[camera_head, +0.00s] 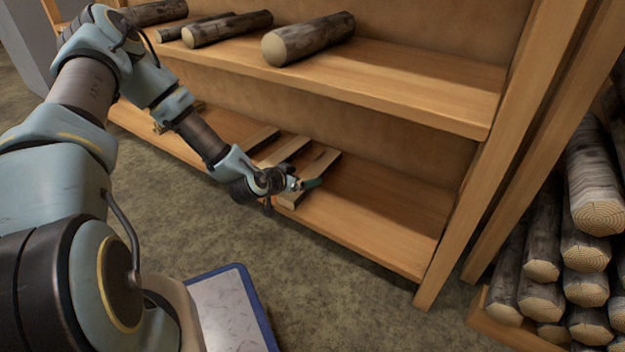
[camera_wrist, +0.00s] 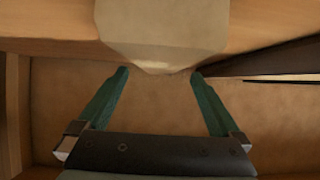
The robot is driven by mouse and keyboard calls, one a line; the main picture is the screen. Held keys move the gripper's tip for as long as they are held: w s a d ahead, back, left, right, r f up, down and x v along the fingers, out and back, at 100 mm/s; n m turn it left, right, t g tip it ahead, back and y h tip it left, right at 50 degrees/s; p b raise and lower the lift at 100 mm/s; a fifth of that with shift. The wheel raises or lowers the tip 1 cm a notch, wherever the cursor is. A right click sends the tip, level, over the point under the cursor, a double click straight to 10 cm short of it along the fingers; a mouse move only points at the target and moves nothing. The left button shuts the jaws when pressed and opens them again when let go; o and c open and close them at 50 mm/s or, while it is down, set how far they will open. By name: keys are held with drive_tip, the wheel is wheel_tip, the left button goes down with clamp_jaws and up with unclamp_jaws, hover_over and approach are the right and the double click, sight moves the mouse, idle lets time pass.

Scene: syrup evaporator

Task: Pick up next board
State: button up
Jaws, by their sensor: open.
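Several pale boards lie on the lower shelf (camera_head: 375,215) in the head view. The rightmost board (camera_head: 320,163) is nearest my gripper (camera_head: 305,184), with another board (camera_head: 285,151) to its left. My gripper is low at the front of the shelf, over or beside the near end of the rightmost board. In the wrist view my gripper (camera_wrist: 159,73) has its two green fingers spread and nothing is clamped between them. A pale wooden piece (camera_wrist: 160,32) reaches down to the fingertips there; I cannot tell if it is a board.
The upper shelf (camera_head: 420,90) holds several logs, one (camera_head: 308,38) above the boards. An upright post (camera_head: 500,150) bounds the shelves at right. More logs fill a wooden rack (camera_head: 515,325) at far right. The right part of the lower shelf is clear.

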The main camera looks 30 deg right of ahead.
sight(309, 175)
drive_tip(key=b+x, duration=0.1)
drive_tip(key=x, duration=0.1)
drive_tip(key=b+x, duration=0.1)
drive_tip(key=shift+d+f+b, duration=0.15)
drive_tip(key=shift+f+b, duration=0.15)
drive_tip(key=shift+f, duration=0.15)
drive_tip(key=shift+w+d, duration=0.25)
drive_tip(key=shift+d, duration=0.2)
drive_tip(key=shift+c, duration=0.2)
clamp_jaws()
